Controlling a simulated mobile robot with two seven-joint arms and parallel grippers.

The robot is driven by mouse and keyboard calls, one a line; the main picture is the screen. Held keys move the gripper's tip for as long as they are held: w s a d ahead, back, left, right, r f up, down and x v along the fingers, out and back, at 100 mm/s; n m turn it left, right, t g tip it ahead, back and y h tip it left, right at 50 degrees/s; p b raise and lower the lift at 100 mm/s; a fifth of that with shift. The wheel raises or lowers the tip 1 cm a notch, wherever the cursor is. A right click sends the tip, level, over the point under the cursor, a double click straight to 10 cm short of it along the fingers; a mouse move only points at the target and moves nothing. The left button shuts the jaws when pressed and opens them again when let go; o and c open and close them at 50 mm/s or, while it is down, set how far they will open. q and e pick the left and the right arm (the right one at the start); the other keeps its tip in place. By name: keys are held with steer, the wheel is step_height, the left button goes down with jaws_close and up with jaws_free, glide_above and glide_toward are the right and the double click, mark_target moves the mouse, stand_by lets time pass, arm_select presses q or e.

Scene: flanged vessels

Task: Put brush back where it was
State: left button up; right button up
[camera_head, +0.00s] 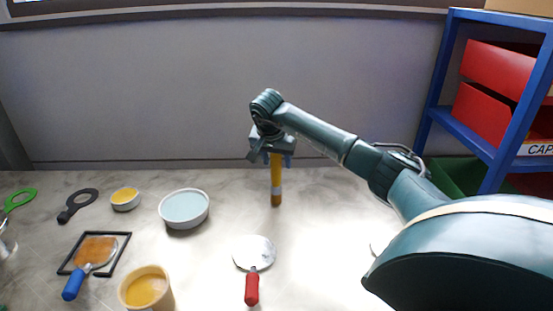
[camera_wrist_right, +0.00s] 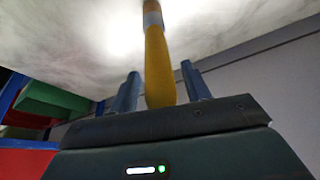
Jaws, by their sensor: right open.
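The brush (camera_head: 276,183) has a yellow handle with a grey band and a darker brown lower end. It is upright, handle up, near the back middle of the table, and its lower end appears to meet the tabletop. My right gripper (camera_head: 278,161) is above it, pointing down, with its fingers around the top of the handle. In the right wrist view the handle (camera_wrist_right: 158,70) runs between the two blue fingers, with a gap on each side; the jaws are open. My left gripper is not in view.
A pale blue bowl (camera_head: 184,208) and a red-handled round tool (camera_head: 253,260) are nearby. A yellow-filled cup (camera_head: 146,290), small yellow bowl (camera_head: 125,199) and black frame (camera_head: 124,246) with a blue-handled tool (camera_head: 75,282) are left. A blue shelf (camera_head: 440,90) with red bins stands right.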

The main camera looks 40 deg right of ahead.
steer(key=v, duration=1.2)
steer(key=shift+b, duration=0.3)
steer(key=shift+d+r, duration=0.1)
steer(key=shift+r, duration=0.05)
